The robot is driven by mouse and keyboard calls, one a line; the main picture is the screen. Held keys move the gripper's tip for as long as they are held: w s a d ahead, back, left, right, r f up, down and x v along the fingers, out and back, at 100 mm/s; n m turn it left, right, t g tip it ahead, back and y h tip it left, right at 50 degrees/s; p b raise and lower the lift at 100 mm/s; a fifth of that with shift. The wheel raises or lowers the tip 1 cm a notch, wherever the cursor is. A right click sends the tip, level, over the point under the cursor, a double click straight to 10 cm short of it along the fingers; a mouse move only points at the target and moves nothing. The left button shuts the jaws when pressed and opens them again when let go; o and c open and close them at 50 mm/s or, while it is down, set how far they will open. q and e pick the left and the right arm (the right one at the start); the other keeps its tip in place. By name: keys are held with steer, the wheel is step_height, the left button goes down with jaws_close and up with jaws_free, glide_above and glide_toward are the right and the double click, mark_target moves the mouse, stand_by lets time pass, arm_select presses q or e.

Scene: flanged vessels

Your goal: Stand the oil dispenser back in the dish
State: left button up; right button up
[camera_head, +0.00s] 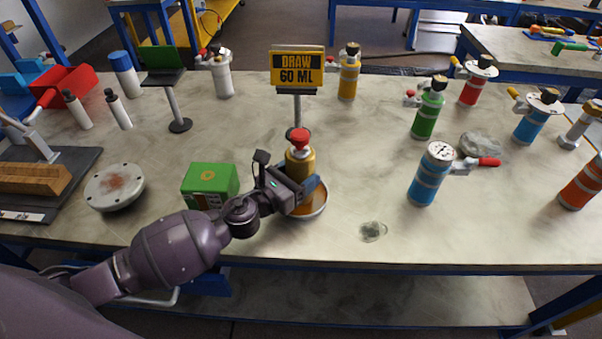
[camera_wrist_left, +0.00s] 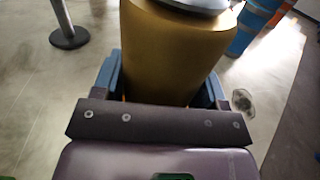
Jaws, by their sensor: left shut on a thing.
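The oil dispenser (camera_head: 301,160) is a gold cylinder with a red top, upright at the front middle of the table. The dish (camera_head: 318,210) is shallow and round, with a pale rim and an orange-brown inside. The dispenser is over or in the dish; whether its base touches the dish is hidden by my gripper. My left gripper (camera_head: 302,186) is shut on the dispenser's lower body. In the left wrist view the gold body (camera_wrist_left: 170,50) fills the space between the blue fingers. My right gripper is out of view.
A yellow "DRAW 60 ML" sign (camera_head: 297,66) stands just behind the dispenser. A green box (camera_head: 210,182) is left of it. A blue gauged vessel (camera_head: 428,175) and a small clear disc (camera_head: 373,231) are to the right. Several other vessels stand farther back. The table's front edge is close.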

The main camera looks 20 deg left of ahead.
arm_select(q)
steer(key=shift+r, duration=0.1)
steer(key=o, duration=1.2)
steer(key=shift+c, duration=0.2)
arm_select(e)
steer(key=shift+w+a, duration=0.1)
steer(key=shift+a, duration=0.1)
